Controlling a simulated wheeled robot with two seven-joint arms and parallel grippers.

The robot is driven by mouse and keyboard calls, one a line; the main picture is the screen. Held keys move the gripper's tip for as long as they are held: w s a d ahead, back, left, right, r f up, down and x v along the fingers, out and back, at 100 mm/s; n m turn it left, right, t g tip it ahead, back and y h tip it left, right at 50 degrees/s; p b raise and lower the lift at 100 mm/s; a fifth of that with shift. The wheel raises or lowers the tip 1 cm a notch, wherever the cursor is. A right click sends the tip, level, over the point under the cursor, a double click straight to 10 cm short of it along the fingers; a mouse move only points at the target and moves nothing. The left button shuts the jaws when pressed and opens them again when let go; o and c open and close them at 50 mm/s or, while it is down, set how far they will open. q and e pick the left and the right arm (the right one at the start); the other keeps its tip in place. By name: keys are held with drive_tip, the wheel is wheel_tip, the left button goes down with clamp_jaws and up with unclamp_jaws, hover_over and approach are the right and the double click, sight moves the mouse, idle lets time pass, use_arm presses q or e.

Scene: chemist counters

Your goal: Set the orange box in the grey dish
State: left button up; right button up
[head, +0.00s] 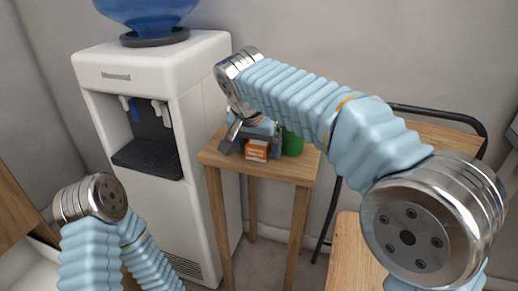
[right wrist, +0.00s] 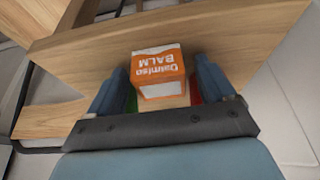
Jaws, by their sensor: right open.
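The orange box (head: 257,151), with white lettering and a white side, is on the small wooden table (head: 300,172). In the right wrist view the orange box (right wrist: 159,72) sits between the two fingers of my right gripper (right wrist: 164,84), its lettering upside down. My right gripper (head: 252,137) is open, with one finger on each side of the box. I cannot tell whether either finger touches it. I cannot make out the grey dish in either view. My left arm shows at the lower left, but its gripper is not in view.
A green round thing (head: 292,143) stands right of the box, close to my right gripper. A bit of red shows beside a finger in the wrist view. A white water dispenser (head: 190,75) stands left of the table. A black-framed chair (head: 440,113) is at the right.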

drive_tip(key=c, duration=1.2)
drive_tip(key=shift+o, duration=0.2)
drive_tip(key=shift+r, duration=0.1)
